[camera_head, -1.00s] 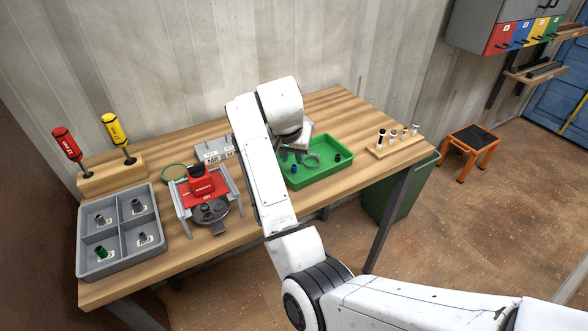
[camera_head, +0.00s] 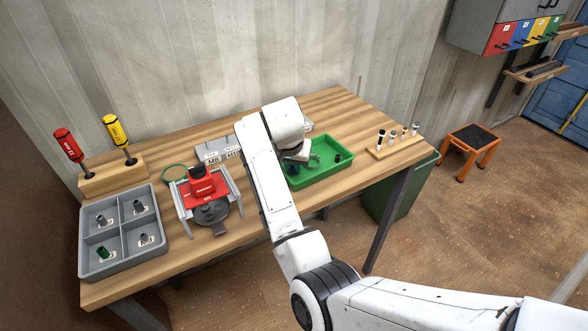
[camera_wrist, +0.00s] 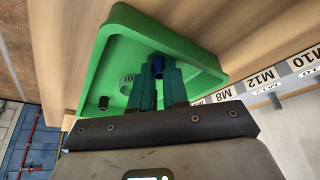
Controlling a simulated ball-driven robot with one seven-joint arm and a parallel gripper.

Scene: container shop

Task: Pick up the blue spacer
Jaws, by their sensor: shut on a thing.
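The blue spacer (camera_wrist: 157,64) is a small blue cylinder with an open end, seen in the wrist view. My gripper (camera_wrist: 158,78) is shut on it, with one green finger on each side. The spacer is inside or just over the green tray (camera_wrist: 125,18); I cannot tell whether it touches the floor. In the head view my gripper (camera_head: 295,160) is low at the left part of the green tray (camera_head: 340,166), and my arm hides the spacer there.
A black part (camera_head: 337,158) lies in the tray's right part. A wooden rack of pegs (camera_head: 394,148) stands right of the tray. Left are a red fixture (camera_head: 201,186), a grey divided bin (camera_head: 122,258) and labelled blocks (camera_head: 210,152). A ring-like part (camera_wrist: 127,84) lies in the tray.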

